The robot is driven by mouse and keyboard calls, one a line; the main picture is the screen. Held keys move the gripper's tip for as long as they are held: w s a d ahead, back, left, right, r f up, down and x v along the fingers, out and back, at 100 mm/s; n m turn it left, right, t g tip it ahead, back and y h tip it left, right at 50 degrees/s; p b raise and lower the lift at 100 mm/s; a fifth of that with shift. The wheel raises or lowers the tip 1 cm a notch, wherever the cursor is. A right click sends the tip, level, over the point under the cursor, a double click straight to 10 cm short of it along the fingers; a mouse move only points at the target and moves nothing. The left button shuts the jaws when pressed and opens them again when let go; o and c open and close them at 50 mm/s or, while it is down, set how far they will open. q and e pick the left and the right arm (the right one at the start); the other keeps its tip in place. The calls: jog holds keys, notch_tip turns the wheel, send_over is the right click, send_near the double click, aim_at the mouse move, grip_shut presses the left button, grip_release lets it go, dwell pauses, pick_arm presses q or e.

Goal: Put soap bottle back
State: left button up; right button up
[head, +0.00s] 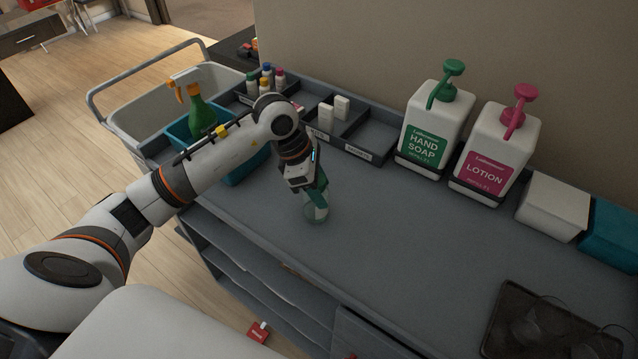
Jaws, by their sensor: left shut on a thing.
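My left gripper (308,192) reaches in from the left and is shut on a small see-through bottle with green on it (317,212), which I take for the soap bottle. The bottle is roughly upright at the middle of the grey cart top (370,235). The gripper hides its upper part, and I cannot tell whether its base touches the surface. A large white hand soap dispenser with a green pump (431,130) stands to its right near the wall. A similar lotion dispenser with a pink pump (490,155) stands beside it. My right gripper is not in view.
A divided grey tray (368,140) behind the arm holds small coloured bottles (265,78) and white boxes (334,108). A teal caddy with a green spray bottle (199,112) is at left. A white box (553,205) and dark tray (550,325) are at right. The middle top is clear.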

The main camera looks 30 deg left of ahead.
pick_arm(q)
jog(key=shift+f, duration=0.2)
jog(key=shift+f, duration=0.1)
jog(key=shift+f, duration=0.15)
jog(key=o, duration=0.7)
jog(key=shift+o, duration=1.4)
